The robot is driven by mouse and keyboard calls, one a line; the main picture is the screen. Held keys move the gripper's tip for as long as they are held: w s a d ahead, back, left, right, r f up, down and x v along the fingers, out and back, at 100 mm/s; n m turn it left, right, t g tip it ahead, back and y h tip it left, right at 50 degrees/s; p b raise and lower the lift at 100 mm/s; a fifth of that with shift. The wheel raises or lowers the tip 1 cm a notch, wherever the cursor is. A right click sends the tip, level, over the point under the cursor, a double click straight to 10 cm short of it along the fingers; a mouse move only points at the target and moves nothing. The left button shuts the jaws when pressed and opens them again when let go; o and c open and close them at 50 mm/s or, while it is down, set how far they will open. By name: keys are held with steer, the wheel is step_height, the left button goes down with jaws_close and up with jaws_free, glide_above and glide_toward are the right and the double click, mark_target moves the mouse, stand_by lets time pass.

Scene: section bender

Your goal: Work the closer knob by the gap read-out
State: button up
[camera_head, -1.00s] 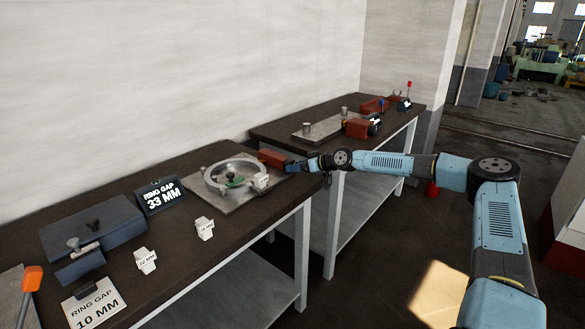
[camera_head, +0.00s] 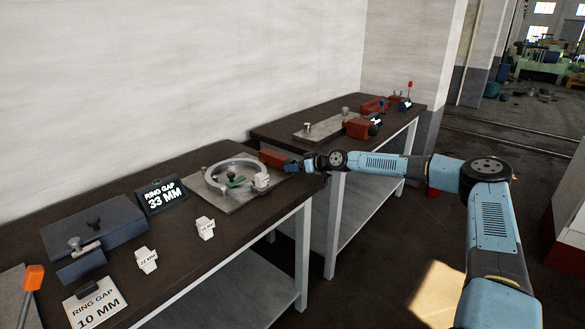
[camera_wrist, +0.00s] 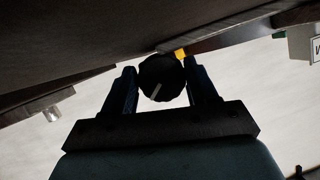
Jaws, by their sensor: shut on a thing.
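The closer knob (camera_wrist: 160,78) is round and black with a pale line, seen between my fingers in the wrist view. My gripper (camera_wrist: 161,85) is shut on it; the gripper also shows in the head view (camera_head: 298,166), at the right end of the red closer block (camera_head: 275,159). The knob cannot be made out in the head view. The gap read-out (camera_head: 163,195) says "RING GAP 33 MM". A card (camera_head: 95,303) at the front left says "RING GAP 10 MM". The metal ring (camera_head: 214,190) lies on a plate (camera_head: 247,199) beside the closer block.
Two white labelled blocks (camera_head: 147,260) (camera_head: 205,228) stand on the dark bench (camera_head: 190,265). A blue-grey box (camera_head: 120,222) and an orange-topped lever (camera_head: 34,279) are at the left. A second bench (camera_head: 290,130) with similar red gear stands behind.

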steer(key=shift+d, duration=0.15)
steer(key=shift+c, duration=1.2)
steer(key=shift+w+m, duration=0.1)
steer(key=shift+m, duration=0.4)
steer(key=o, duration=1.1)
steer(key=shift+c, duration=0.2)
steer(key=shift+g+y, duration=0.3)
steer(key=v, duration=1.3)
steer(key=shift+s+d, duration=0.25)
steer(key=shift+d, duration=0.05)
steer(key=shift+c, duration=0.2)
